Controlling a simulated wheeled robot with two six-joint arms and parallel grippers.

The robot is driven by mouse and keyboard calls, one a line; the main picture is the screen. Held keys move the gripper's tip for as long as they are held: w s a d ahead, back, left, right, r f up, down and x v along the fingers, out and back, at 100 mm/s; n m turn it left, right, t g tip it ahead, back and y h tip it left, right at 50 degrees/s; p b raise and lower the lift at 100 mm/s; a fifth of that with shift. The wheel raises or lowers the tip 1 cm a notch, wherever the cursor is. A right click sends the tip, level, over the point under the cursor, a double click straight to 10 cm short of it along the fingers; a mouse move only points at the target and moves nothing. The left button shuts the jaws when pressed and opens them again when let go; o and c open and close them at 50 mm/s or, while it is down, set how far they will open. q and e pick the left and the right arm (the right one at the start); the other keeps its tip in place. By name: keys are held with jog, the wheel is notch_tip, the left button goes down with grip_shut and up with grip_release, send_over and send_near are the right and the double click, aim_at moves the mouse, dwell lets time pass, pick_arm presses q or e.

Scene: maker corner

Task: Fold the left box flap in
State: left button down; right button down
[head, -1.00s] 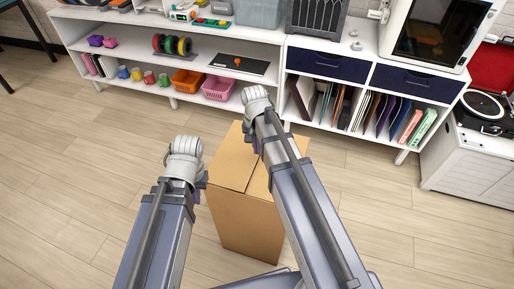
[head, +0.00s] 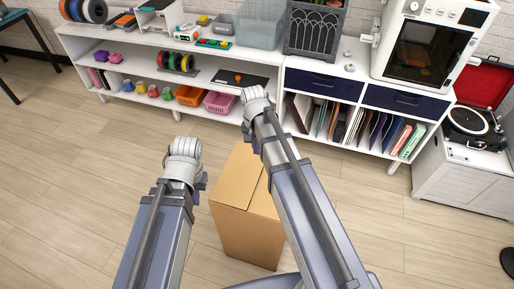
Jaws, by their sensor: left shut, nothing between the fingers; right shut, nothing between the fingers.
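A brown cardboard box (head: 247,236) stands upright on the floor at the lower middle of the head view. Its top looks covered by flat panels with a seam between them. The left panel (head: 236,180) lies level as far as I can see. The right part of the top is hidden behind my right arm. My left gripper (head: 184,149) is shut and empty, up and left of the box in the picture. My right gripper (head: 256,101) is shut and empty, above the box's far edge in the picture. The fingers of both are mostly hidden behind the wrists.
A long white shelf unit (head: 276,124) stands along the wall behind the box, with an orange bin (head: 187,96), a pink bin (head: 220,103) and folders. A turntable (head: 472,121) sits on a white cabinet at the right.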

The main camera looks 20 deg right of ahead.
aim_at(258, 177)
jog(key=shift+w+f+b, duration=0.15)
jog(key=shift+f+b, duration=0.55)
jog(key=shift+b, duration=0.15)
jog(key=f+b, duration=1.4)
jog(key=shift+s+d, duration=0.2)
